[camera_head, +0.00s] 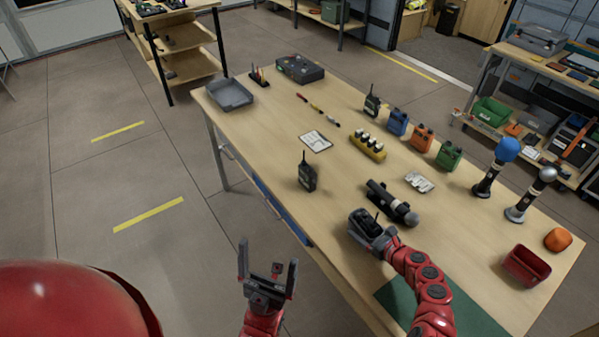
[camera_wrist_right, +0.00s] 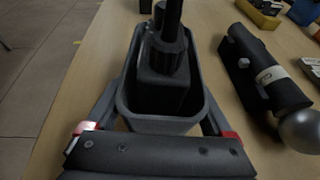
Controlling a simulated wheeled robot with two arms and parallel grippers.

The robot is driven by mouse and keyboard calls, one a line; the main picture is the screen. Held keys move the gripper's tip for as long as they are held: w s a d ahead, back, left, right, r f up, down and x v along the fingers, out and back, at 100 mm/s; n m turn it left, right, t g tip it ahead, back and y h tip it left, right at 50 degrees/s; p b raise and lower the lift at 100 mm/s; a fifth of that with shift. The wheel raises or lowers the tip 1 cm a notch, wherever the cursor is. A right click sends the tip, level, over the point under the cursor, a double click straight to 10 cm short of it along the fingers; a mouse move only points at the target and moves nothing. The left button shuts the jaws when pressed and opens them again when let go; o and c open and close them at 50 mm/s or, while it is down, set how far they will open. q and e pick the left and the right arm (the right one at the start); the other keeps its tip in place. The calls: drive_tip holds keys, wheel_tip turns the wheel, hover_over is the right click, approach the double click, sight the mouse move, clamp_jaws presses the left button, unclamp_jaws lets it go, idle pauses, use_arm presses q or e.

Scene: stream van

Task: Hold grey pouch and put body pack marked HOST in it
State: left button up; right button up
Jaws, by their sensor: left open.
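The grey pouch (camera_wrist_right: 163,124) stands between the fingers of my right gripper (camera_head: 372,232), which flank its sides. A black body pack (camera_wrist_right: 165,70) with a thick antenna is inside the pouch, with the grey rim around it. They also show in the head view, as the pouch (camera_head: 357,232) and the pack in it (camera_head: 364,218) at the table's near edge. No HOST marking is readable. Another black pack (camera_head: 307,176) stands upright on the table, and one more (camera_head: 372,103) stands farther back. My left gripper (camera_head: 268,262) is open and empty, short of the table edge.
A black handheld microphone (camera_head: 391,203) lies just beside the pouch. Blue (camera_head: 398,122), orange (camera_head: 421,138) and green (camera_head: 449,155) pouches stand farther back. A yellow battery holder (camera_head: 367,146), white card (camera_head: 316,141) and grey tray (camera_head: 230,94) lie on the table (camera_head: 265,125). A red bin (camera_head: 527,265) is right.

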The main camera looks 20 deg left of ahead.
drive_tip(key=shift+o, duration=0.6)
